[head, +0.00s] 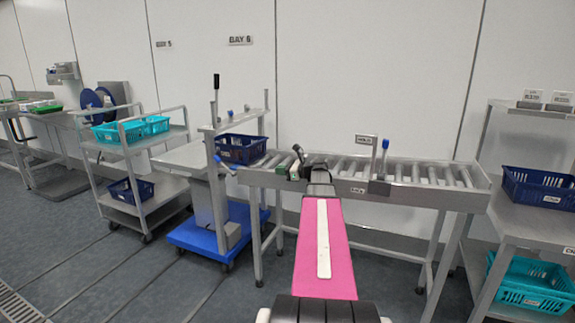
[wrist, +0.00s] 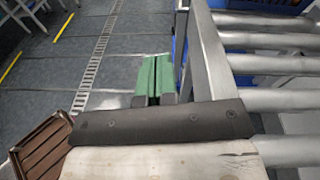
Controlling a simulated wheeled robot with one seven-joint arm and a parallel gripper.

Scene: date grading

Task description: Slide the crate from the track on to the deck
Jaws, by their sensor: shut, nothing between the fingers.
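A dark blue crate (head: 242,149) sits upright at the left end of the roller track (head: 425,193), partly behind a grey post. A strip of blue shows at the top right of the wrist view, probably the crate (wrist: 262,4). A grey flat surface (head: 178,157), which looks like the deck, lies left of the crate above a blue wheeled base (head: 190,238). Whether the crate overlaps it is hidden. My gripper (head: 294,166) is at the track's front rail, right of the crate and apart from it. Its green fingertips are together and empty in the wrist view (wrist: 152,72).
A blue-handled lever (head: 383,160) stands on the track's front rail. A cart with teal crates (head: 105,132) is at left. A shelf at right holds a blue crate (head: 540,188) and a teal crate (head: 532,285). Floor in front is clear.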

